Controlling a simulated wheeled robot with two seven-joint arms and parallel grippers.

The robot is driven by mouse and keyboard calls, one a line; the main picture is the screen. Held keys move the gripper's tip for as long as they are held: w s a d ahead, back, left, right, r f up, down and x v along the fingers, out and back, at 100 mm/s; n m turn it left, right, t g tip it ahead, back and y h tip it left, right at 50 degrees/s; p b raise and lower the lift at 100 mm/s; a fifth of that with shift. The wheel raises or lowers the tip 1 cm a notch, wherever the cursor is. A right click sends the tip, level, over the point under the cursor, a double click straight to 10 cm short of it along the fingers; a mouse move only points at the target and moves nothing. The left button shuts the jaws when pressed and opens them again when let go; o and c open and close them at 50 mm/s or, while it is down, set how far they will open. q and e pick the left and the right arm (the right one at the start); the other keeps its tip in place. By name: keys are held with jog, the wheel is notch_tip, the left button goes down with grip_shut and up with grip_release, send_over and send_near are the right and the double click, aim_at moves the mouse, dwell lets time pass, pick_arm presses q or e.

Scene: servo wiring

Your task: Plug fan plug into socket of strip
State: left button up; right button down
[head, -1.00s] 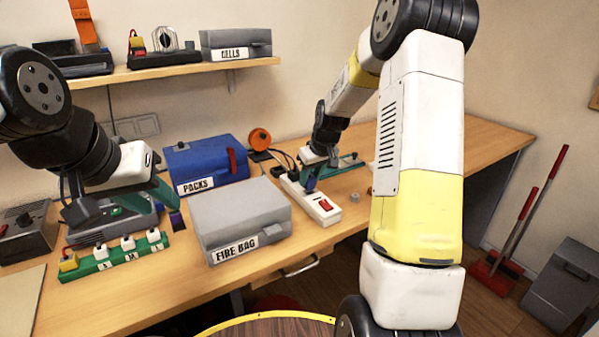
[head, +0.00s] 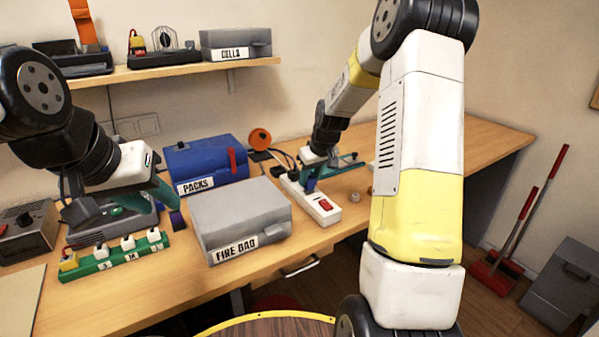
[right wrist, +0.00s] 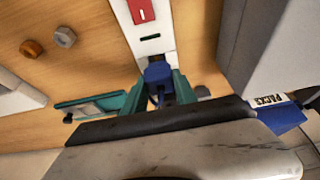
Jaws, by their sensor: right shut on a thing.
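The white power strip (head: 322,207) with a red switch lies on the workbench; it also shows in the right wrist view (right wrist: 148,38). A blue plug (right wrist: 158,72) is held between the teal fingers of my right gripper (right wrist: 156,90). In the head view my right gripper (head: 310,184) is low over the strip, behind the red switch. The plug is over or at a socket of the strip; its pins are hidden, so I cannot tell how deep it sits. My left gripper (head: 122,208) is open and empty above the bench at the left.
A grey FIRE BAG box (head: 238,215) and a blue PACKS box (head: 205,165) stand left of the strip. A green strip with several plugs (head: 115,257) lies at the left. Two small nuts (right wrist: 65,37) lie beside the white strip.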

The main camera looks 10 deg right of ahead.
aim_at(312, 179)
jog(key=shift+f, duration=1.15)
jog(key=c, duration=0.9)
grip_release()
jog(key=v, duration=0.7)
jog(key=shift+s+d+r, duration=0.1)
jog(key=shift+r, duration=0.3)
jog(key=s+a+r+m, duration=0.1)
jog(key=s+a+r, duration=0.3)
jog(key=s+r, duration=0.8)
jog(key=s+a+r+m+t, duration=0.1)
jog(key=s+a+r+m, duration=0.1)
jog(key=s, duration=1.5)
jog(key=shift+s+t+y, duration=0.35)
jog(key=shift+t+y, duration=0.05)
